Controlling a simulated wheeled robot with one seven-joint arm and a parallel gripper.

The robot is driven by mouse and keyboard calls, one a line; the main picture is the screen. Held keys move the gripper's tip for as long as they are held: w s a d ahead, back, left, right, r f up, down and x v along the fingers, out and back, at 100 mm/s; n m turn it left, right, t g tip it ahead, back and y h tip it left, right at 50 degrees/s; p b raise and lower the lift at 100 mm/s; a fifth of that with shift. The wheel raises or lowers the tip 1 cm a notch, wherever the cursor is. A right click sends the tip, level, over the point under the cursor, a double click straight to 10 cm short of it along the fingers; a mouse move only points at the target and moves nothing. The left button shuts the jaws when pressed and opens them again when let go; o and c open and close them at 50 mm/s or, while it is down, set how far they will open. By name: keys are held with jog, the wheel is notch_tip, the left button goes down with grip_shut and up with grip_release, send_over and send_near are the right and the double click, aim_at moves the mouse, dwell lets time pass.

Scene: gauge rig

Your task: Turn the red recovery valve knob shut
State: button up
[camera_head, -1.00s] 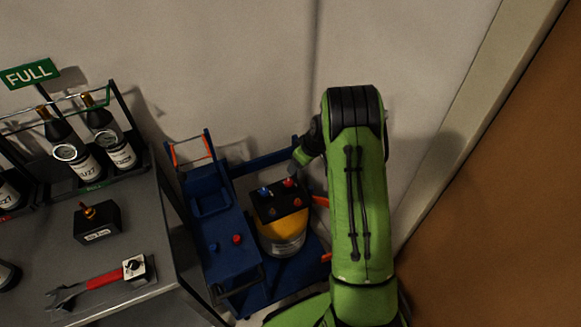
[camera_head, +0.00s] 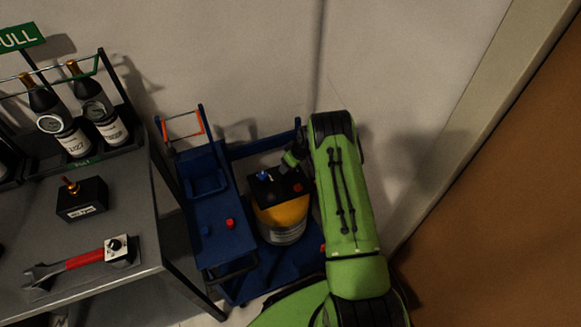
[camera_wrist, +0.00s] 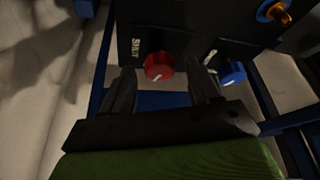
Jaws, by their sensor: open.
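The red valve knob (camera_wrist: 158,66) sits on a black panel (camera_wrist: 180,38) in the wrist view, below and right of a "SHUT" label. A pale mark shows on its lower part. My gripper (camera_wrist: 161,70) is open, with one finger on each side of the red knob. Contact with the knob cannot be told. A blue knob (camera_wrist: 233,72) is to the right of the right finger, and it also shows in the head view (camera_head: 263,176). The panel tops a yellow-and-grey tank (camera_head: 283,220).
The tank stands on a blue cart (camera_head: 222,240) with a handle. A grey table (camera_head: 120,225) at left holds bottles, a black box (camera_head: 82,198) and a red-handled wrench (camera_head: 85,258). A wall is behind, and a brown surface (camera_head: 500,230) is at right.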

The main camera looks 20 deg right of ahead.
jog(key=shift+f, duration=0.25)
jog(key=c, duration=1)
jog(key=shift+c, duration=0.2)
jog(key=shift+a+m, duration=0.1)
jog(key=shift+m, duration=0.2)
jog(key=m+h, duration=0.1)
jog(key=m, duration=0.1)
jog(key=shift+a+m, duration=0.1)
jog(key=shift+m, duration=0.3)
jog(key=m+h, duration=0.1)
jog(key=m, duration=0.2)
jog(key=shift+m+h, duration=0.3)
jog(key=shift+h, duration=0.1)
jog(key=m+h, duration=0.1)
jog(key=m, duration=0.2)
jog(key=m+h, duration=0.1)
jog(key=m, duration=0.2)
jog(key=shift+w+a+g, duration=0.1)
jog(key=shift+a+g, duration=0.1)
jog(key=shift+g, duration=0.2)
jog(key=shift+m, duration=0.4)
